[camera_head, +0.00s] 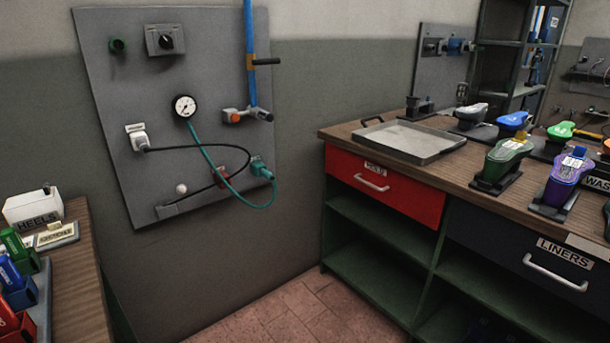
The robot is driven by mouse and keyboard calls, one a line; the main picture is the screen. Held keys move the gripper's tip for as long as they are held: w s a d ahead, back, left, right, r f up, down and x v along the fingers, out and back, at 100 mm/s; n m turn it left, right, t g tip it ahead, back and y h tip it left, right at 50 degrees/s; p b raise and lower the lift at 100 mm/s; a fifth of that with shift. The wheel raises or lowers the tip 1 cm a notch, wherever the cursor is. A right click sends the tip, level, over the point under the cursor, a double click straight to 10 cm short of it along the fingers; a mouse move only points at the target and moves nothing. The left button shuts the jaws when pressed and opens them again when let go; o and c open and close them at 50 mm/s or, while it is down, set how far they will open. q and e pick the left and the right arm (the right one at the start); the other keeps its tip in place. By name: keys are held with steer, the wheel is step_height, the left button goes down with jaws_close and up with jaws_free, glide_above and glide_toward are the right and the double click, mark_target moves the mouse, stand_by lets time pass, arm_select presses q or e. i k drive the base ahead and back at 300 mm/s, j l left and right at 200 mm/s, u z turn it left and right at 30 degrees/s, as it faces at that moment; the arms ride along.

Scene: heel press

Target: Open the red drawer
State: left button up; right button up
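The red drawer (400,200) is in the workbench at the right of the head view, under the left end of the wooden top. Its front looks flush with the bench, so it appears shut. It has a light metal bar handle (371,183) and a small label (375,167) above the handle, too small to read surely. Neither of my grippers shows in this view.
A grey tray (408,141) lies on the bench top above the drawer. A dark drawer (530,262) labelled LINERS is to its right. Open green shelves (375,240) lie below. Tiled floor (275,312) before the bench is clear. Another table (78,290) stands at left.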

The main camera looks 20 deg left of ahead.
mark_target(426, 204)
steer(key=i+l, duration=0.1)
steer(key=i, duration=0.45)
steer(key=i+l, duration=0.1)
steer(key=i, duration=0.4)
steer(key=i+j, duration=0.5)
steer(key=i+j+z, duration=0.1)
steer(key=i+j, duration=0.4)
steer(key=j, duration=0.15)
